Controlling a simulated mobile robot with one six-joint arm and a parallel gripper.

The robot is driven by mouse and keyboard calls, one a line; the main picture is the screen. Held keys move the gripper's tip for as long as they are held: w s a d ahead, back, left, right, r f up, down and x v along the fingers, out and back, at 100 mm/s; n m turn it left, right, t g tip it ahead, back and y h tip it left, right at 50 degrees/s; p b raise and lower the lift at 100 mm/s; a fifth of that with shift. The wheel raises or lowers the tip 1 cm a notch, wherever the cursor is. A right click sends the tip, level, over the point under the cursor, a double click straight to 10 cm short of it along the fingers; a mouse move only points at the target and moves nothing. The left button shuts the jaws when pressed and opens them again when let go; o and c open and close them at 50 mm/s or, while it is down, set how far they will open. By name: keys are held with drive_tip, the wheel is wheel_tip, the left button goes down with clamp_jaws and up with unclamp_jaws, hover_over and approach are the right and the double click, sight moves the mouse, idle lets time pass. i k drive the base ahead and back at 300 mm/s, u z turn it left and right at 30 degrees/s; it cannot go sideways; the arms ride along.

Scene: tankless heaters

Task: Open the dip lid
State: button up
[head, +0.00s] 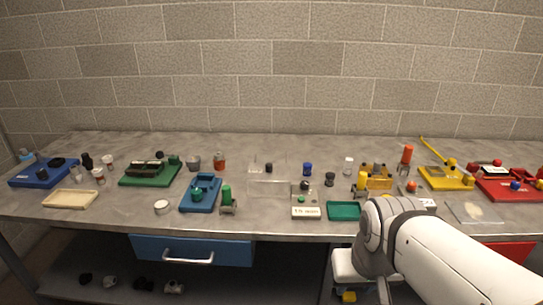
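I cannot tell for certain which thing is the dip lid. A clear, see-through box (285,168) stands at the middle back of the bench, with a small dark knob-like piece (268,168) at it. Whether it has a lid, open or shut, is too small to tell. My white and grey arm reaches in from the lower right and bends at a grey joint in front of the bench edge. My gripper's fingers cannot be made out, and nothing seen is held by them.
The grey bench (110,210) carries a blue base (201,195), a green base (150,174), a yellow base (445,178), a red base (510,185), a cream tray (70,199) and a green tray (343,211). A blue drawer (195,250) is below. Small bottles and jars stand between.

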sight(257, 172)
drive_tip(key=u, duration=0.05)
drive_tip(key=i, duration=1)
drive_tip(key=z, duration=0.05)
